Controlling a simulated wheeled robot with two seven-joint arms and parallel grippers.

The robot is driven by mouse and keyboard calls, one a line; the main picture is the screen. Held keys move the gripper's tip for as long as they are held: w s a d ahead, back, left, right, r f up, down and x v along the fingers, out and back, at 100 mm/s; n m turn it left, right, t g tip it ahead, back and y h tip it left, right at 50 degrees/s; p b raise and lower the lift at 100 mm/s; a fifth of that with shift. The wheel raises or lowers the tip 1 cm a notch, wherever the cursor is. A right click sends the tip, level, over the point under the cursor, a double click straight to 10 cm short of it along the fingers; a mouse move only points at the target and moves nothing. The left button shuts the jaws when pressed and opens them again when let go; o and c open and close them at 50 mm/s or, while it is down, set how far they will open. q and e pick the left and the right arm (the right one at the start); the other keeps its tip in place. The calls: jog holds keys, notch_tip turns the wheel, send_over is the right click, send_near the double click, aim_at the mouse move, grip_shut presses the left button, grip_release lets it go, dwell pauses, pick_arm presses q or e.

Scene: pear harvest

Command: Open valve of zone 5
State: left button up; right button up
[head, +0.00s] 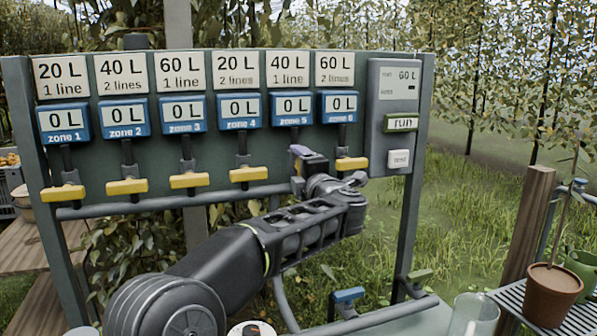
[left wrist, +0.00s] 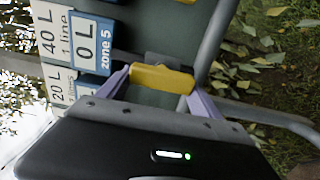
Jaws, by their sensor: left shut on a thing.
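The blue zone 5 display (head: 291,106) reads 0 L, under a "40 L, 1 line" card (head: 287,70). My left gripper (head: 301,153) is at the valve below it and hides its handle in the head view. In the left wrist view, the yellow zone 5 handle (left wrist: 162,79) sits between the two purple fingers of my left gripper (left wrist: 160,92), which is shut on it. There the handle appears to run up and down the panel. The zone 4 handle (head: 248,174) and zone 6 handle (head: 352,164) lie about level. My right gripper is out of view.
The other displays, such as zone 6 (head: 340,106), also read 0 L. A blue tap (head: 348,296), a clear glass (head: 473,314) and a potted plant (head: 551,296) are lower right.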

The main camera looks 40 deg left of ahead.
pick_arm(q)
jog(key=o, duration=1.4)
jog(key=shift+d, duration=0.1)
jog(key=b+v, duration=0.1)
jog(key=v, duration=0.6)
jog(key=shift+s+d, duration=0.25)
